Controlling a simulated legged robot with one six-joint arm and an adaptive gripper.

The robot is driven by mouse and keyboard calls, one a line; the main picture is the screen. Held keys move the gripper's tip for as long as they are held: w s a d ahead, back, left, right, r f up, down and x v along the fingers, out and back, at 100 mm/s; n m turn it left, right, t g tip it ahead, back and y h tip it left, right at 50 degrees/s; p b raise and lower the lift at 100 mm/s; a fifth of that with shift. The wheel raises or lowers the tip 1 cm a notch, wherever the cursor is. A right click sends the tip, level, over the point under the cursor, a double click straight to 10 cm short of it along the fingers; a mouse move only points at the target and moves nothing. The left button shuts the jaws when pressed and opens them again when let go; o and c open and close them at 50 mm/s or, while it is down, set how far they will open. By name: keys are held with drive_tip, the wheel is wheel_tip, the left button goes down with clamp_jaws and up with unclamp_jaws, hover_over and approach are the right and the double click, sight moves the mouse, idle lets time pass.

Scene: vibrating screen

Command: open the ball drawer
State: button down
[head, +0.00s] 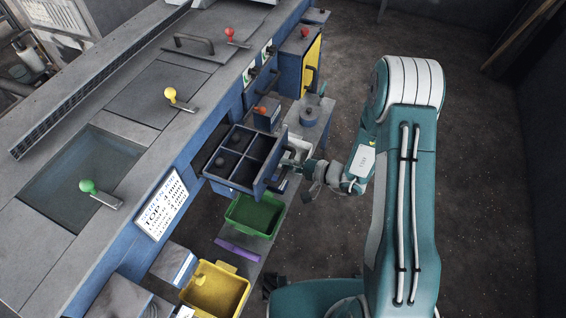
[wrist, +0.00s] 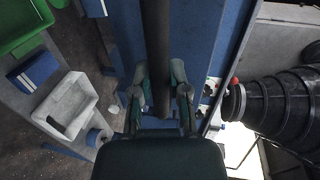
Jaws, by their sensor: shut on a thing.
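The ball drawer (head: 245,157) is pulled out of the blue front of the screen machine. It has several dark compartments, and a dark rounded thing shows in one of them. My gripper (head: 296,166) is at the drawer's outer face. In the wrist view the two fingers of my gripper (wrist: 160,95) are on either side of a dark bar handle (wrist: 157,50), shut on it. The blue drawer front (wrist: 205,35) lies behind the handle. The exact finger contact is partly hidden by the gripper body.
A green bin (head: 254,216) and a yellow bin (head: 214,292) stand below the drawer. Green, yellow and red knobbed levers sit on the machine top (head: 130,100). A yellow-panelled cabinet (head: 311,66) is beyond. The floor (head: 480,180) at the right is clear.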

drive_tip(key=shift+s+d+f, duration=0.1)
drive_tip(key=shift+s+f, duration=0.15)
drive_tip(key=shift+f, duration=0.05)
drive_tip(key=c, duration=0.6)
unclamp_jaws()
drive_tip(key=shift+d, duration=0.15)
drive_tip(key=shift+w+d+r, duration=0.1)
drive_tip(key=shift+d+r, duration=0.05)
drive_tip(key=shift+r, duration=0.05)
drive_tip(key=v, duration=1.2)
drive_tip(key=shift+f, duration=0.1)
